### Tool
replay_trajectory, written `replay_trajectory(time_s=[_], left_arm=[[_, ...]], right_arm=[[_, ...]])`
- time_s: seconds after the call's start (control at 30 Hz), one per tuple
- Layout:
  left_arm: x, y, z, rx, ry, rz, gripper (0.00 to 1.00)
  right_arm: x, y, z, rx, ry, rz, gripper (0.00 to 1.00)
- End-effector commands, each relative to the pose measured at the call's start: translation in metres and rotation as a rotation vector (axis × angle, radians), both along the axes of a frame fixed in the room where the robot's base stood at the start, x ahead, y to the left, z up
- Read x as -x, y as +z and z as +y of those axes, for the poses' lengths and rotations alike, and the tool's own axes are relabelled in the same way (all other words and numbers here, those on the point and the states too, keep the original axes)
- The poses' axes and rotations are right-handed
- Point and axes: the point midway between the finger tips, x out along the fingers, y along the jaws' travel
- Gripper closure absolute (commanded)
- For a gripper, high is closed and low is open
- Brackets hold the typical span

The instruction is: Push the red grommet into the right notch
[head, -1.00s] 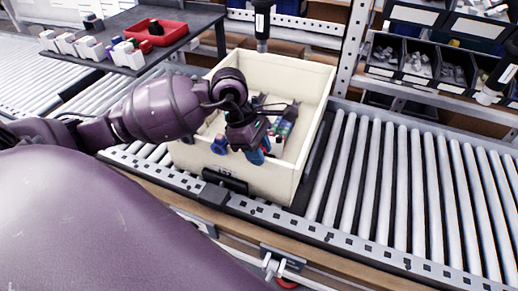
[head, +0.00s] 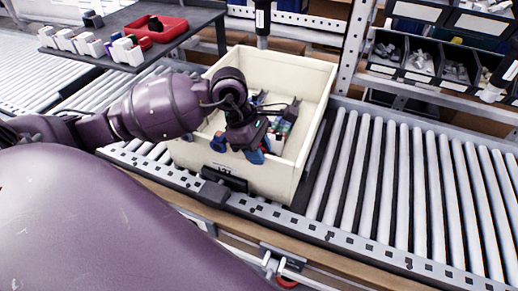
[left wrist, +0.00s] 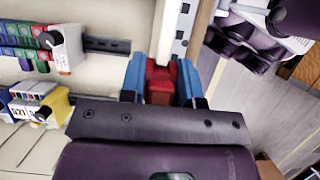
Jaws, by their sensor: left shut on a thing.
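My left gripper (head: 238,150) is over the front wall of the cream box (head: 312,118), its blue fingers pointing down. In the left wrist view the left gripper (left wrist: 162,90) is shut on the red grommet (left wrist: 160,82), which sits between the two blue fingertips. The grommet is at the box wall (left wrist: 172,35), but I cannot tell whether it touches a notch. The right notch is hidden behind the gripper and grommet. The grommet does not show clearly in the head view. My right gripper is not in view.
Terminal blocks (left wrist: 30,38) on a rail are inside the box. The box stands on a roller conveyor (head: 420,190), clear to the right. A screwdriver (head: 262,22) hangs behind the box. A red tray (head: 168,34) lies on a dark shelf at the back left.

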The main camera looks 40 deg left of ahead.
Motion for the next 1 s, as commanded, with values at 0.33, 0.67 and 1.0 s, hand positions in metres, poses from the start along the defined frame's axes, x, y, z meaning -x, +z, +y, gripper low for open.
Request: replay_trajectory(time_s=[0.33,0.67,1.0], left_arm=[[0.0000,-0.0007,0.0000,0.000,0.000,0.000,0.98],[-0.0001,-0.0038,0.0002,0.000,0.000,0.000,0.98],[0.0003,-0.0078,0.0002,-0.001,0.001,0.002,0.98]], right_arm=[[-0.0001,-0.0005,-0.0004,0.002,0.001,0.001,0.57],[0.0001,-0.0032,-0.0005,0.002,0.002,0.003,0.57],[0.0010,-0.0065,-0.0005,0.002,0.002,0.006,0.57]])
